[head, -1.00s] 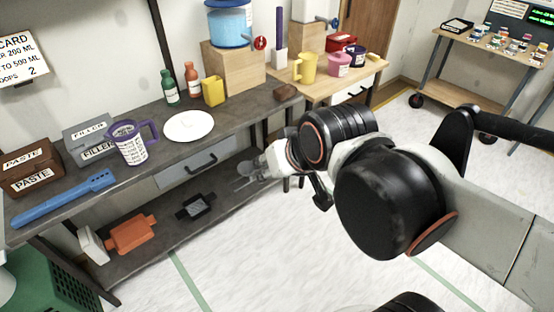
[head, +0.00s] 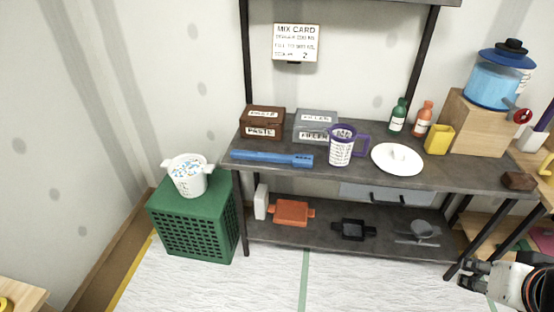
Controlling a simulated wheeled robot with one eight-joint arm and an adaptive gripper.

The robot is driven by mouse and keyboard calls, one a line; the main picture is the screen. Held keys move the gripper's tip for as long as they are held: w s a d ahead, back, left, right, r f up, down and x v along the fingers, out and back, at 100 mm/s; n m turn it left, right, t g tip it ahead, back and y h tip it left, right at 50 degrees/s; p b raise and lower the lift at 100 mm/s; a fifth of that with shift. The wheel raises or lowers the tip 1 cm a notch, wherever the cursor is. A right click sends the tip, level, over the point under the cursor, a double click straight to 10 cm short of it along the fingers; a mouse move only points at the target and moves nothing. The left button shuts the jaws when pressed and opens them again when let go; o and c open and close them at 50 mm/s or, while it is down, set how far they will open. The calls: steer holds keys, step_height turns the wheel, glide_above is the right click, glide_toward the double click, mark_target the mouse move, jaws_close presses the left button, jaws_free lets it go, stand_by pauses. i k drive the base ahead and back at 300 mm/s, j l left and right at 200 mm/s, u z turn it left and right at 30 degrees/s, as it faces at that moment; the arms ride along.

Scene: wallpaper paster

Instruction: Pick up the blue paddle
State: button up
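The blue paddle (head: 272,158) lies flat along the front left edge of the dark bench top, its wider end to the right. It sits in front of the brown PASTE box (head: 262,122) and the grey FILLER box (head: 315,126).
A purple-handled measuring cup (head: 341,148) stands just right of the paddle, then a white plate (head: 397,159). A green crate (head: 192,218) bearing a white pot (head: 187,175) stands left of the bench. The lower shelf (head: 330,239) holds several trays. White floor is clear in front.

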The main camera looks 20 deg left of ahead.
mark_target(299, 160)
steer(key=u, duration=1.8)
steer(key=i+l+z, duration=0.15)
steer(key=i+l, duration=0.3)
steer(key=i+l+z, duration=0.15)
steer(key=i+l, duration=0.25)
steer(key=i+l+z, duration=0.15)
steer(key=i+l, duration=0.15)
steer(key=i, duration=0.25)
steer(key=i+l+z, duration=0.15)
steer(key=i+l, duration=0.15)
steer(key=i, duration=0.2)
steer(key=j+u, duration=0.1)
